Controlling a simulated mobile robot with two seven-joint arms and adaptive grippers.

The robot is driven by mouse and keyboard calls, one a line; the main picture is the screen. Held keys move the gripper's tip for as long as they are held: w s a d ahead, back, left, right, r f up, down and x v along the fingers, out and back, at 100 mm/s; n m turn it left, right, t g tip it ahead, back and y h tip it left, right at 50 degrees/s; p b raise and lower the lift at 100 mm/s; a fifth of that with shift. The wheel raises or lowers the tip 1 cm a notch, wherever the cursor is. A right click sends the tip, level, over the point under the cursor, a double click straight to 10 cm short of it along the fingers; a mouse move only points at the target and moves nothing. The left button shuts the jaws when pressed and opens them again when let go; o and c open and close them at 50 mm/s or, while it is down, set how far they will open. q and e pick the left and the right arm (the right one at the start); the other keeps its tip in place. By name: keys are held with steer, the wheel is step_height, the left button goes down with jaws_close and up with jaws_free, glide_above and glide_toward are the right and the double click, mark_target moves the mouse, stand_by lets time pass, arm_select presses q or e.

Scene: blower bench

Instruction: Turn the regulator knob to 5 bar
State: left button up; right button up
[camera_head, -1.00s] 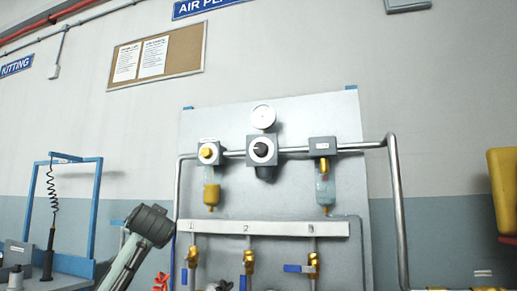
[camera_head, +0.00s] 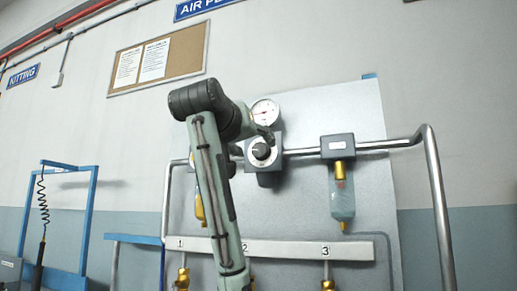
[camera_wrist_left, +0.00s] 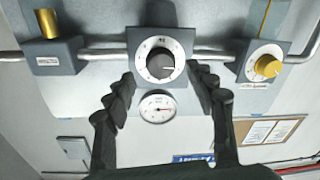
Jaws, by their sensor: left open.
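The regulator knob (camera_head: 262,151) is a dark round knob on a pale dial ring, set in a grey block on the pipe. In the left wrist view the knob (camera_wrist_left: 160,65) sits centred just beyond my fingertips, with a pale pointer mark toward the right. The pressure gauge (camera_head: 265,112) is above the block; it also shows in the left wrist view (camera_wrist_left: 158,107), between my fingers. My left gripper (camera_wrist_left: 161,82) is open, one finger on each side of the knob's lower part in that picture, with no clear contact. In the head view its fingers are small and partly hidden. My right gripper is not in view.
A filter block with a yellow knob (camera_wrist_left: 267,65) stands right of the regulator in the wrist view; my arm mostly hides it in the head view. Another block (camera_head: 337,147) with a clear bowl is to the right. The steel pipe (camera_head: 398,143) runs between them. Numbered valves sit below.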

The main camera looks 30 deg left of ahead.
mark_target(260, 151)
arm_select(q)
steer(key=shift+x, duration=2.05)
steer(key=c, duration=1.2)
